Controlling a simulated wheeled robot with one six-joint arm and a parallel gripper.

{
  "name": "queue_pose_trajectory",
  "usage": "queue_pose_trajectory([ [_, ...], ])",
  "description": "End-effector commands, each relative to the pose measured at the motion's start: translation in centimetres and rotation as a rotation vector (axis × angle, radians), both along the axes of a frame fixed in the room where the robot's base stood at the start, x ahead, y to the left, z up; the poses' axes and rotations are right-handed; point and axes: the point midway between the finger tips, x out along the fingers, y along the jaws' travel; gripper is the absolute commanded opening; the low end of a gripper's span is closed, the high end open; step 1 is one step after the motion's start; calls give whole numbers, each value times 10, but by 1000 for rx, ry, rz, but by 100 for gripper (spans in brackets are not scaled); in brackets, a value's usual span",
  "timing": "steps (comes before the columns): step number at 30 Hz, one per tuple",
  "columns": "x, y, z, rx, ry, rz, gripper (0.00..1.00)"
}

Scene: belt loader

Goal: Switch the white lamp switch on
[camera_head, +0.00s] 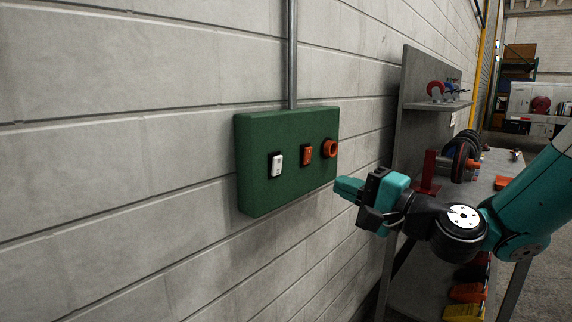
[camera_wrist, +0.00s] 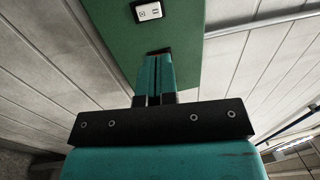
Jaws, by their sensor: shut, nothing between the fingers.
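A green switch box (camera_head: 258,190) is fixed to the block wall and also fills the upper middle of the wrist view (camera_wrist: 180,32). The white lamp switch (camera_head: 277,164) is at the left of its front face, and it shows near the top edge of the wrist view (camera_wrist: 148,11). My gripper (camera_head: 342,188) is shut and empty, to the right of the box in the head view. In the wrist view its closed fingers (camera_wrist: 155,75) point toward the box, with the white switch beyond their tips.
A metal conduit (camera_head: 292,55) runs up the wall from the box. A grey workbench with a back panel (camera_head: 402,135) stands at the right, with a shelf (camera_head: 437,105) and several tools and parts. The wall (camera_head: 110,190) left of the box is clear.

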Motion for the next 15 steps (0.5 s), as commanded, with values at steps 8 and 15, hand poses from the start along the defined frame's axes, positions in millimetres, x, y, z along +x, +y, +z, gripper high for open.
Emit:
queue_pose_trajectory([
  [8,0,2,1,-3,-2,3,0],
  [15,15,24,9,-6,-4,7,0],
])
